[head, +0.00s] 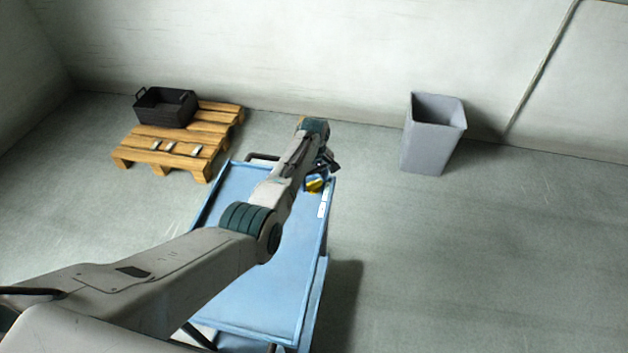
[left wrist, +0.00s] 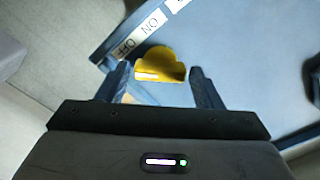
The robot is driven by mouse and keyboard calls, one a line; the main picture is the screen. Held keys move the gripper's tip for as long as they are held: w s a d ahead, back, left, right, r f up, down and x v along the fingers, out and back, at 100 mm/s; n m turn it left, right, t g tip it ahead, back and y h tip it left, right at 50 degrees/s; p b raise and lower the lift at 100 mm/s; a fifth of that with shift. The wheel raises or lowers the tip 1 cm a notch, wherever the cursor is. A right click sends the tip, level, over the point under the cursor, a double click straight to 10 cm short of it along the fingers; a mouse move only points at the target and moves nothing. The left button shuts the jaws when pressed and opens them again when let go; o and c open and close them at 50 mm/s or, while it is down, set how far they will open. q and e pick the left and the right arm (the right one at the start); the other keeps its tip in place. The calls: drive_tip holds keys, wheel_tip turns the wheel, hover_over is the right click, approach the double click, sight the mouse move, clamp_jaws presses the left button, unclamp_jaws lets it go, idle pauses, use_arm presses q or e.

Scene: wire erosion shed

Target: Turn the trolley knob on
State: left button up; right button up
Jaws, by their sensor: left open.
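The yellow trolley knob (head: 315,186) sits near the far right corner of the blue trolley top (head: 283,285). My left gripper (left wrist: 160,85) is open, with one finger on each side of the knob. I cannot tell whether the fingers touch it. In the head view my left arm reaches over the trolley and hides part of its top and most of the gripper. My right gripper is not in view.
A wooden pallet (head: 150,158) stands on the floor at the back left, bearing a black crate (head: 165,112) and several small light blocks. A grey bin (head: 428,148) stands by the back wall to the right. The floor right of the trolley is clear.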

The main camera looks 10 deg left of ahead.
use_arm(q)
drive_tip(key=shift+f, duration=0.2)
drive_tip(key=c, duration=0.7)
